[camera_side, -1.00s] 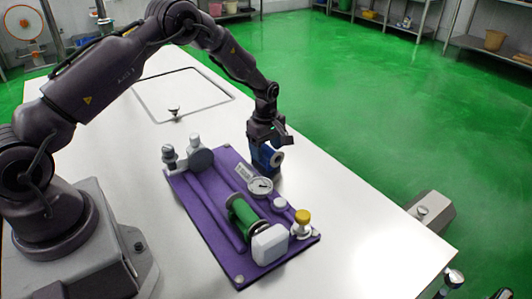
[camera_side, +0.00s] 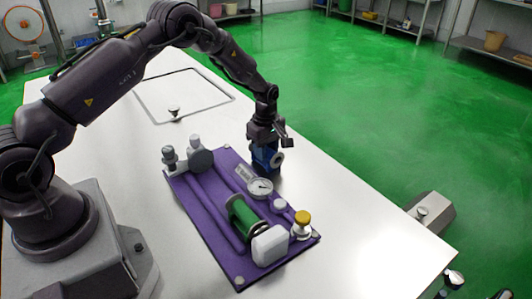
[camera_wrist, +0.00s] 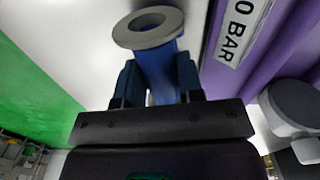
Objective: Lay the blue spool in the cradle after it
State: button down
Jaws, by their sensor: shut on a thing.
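My gripper (camera_side: 265,149) is shut on the blue spool (camera_side: 267,160). The spool is just beyond the far right edge of the purple panel (camera_side: 200,208), at or a little above the white table; I cannot tell whether it touches. In the wrist view the spool's blue body (camera_wrist: 157,68) is between my two fingers, and its grey ring-shaped flange (camera_wrist: 148,27) sticks out beyond them. A green spool (camera_side: 243,218) with dark end discs lies on the panel. I cannot clearly make out an empty cradle.
The table (camera_side: 355,225) is clear to the right of the panel.

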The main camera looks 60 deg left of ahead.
jog(key=shift+r, duration=0.2)
jog(key=shift+r, duration=0.3)
notch_tip(320, 180, up, 3)
jog(key=shift+f, duration=0.15)
jog(key=s+d+r, duration=0.3)
jog(key=s+r, duration=0.7)
jog(key=s, duration=0.3)
jog(key=shift+m, duration=0.6)
jog(key=s+f, duration=0.1)
jog(key=f, duration=0.3)
jog(key=s+d+f, duration=0.1)
jog(key=f, duration=0.2)
jog(key=s+d+f, duration=0.1)
jog(key=s+f, duration=0.1)
jog(key=f, duration=0.2)
jog(key=shift+f, duration=0.6)
